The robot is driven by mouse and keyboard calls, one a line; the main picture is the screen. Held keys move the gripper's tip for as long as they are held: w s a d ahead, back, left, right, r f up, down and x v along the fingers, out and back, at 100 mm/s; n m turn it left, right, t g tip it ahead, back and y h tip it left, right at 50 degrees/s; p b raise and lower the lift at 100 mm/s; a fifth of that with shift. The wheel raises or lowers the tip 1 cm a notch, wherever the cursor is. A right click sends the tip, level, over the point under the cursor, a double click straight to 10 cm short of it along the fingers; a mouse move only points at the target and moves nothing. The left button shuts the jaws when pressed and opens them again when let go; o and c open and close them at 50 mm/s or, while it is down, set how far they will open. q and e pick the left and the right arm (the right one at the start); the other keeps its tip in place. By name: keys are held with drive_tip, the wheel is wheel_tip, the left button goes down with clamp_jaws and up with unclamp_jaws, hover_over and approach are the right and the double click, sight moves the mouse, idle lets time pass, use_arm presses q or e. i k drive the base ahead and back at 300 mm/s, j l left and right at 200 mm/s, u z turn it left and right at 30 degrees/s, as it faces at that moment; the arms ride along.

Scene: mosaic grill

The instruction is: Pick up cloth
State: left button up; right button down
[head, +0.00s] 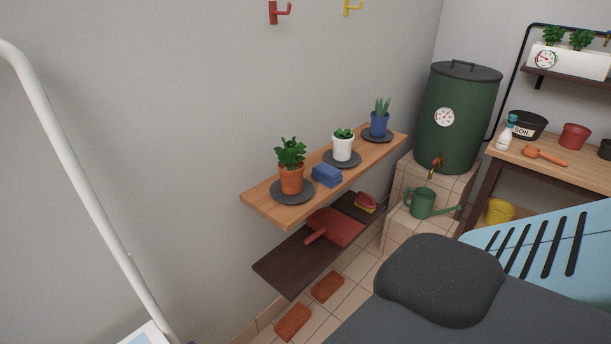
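A folded blue cloth (327,175) lies on the upper wooden shelf (262,205). It sits between a terracotta pot with a leafy plant (291,178) and a white pot with a small plant (342,148). Nothing covers the cloth in the head view. Neither of my grippers is in view.
A blue pot (379,122) stands at the shelf's far end. A dark lower shelf (285,262) holds a red dustpan (334,228) and a brush (366,203). A green barrel (460,120) and watering can (422,202) stand to the right. A dark cushioned lounger (440,275) fills the lower right.

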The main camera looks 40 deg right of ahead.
sight(330, 176)
drive_tip(key=z, duration=1.55)
drive_tip(key=i+l+u, duration=0.4)
drive_tip(key=l+u, duration=0.15)
drive_tip(key=i+l+u, duration=0.1)
drive_tip(key=l+u, duration=0.15)
drive_tip(key=l, duration=0.2)
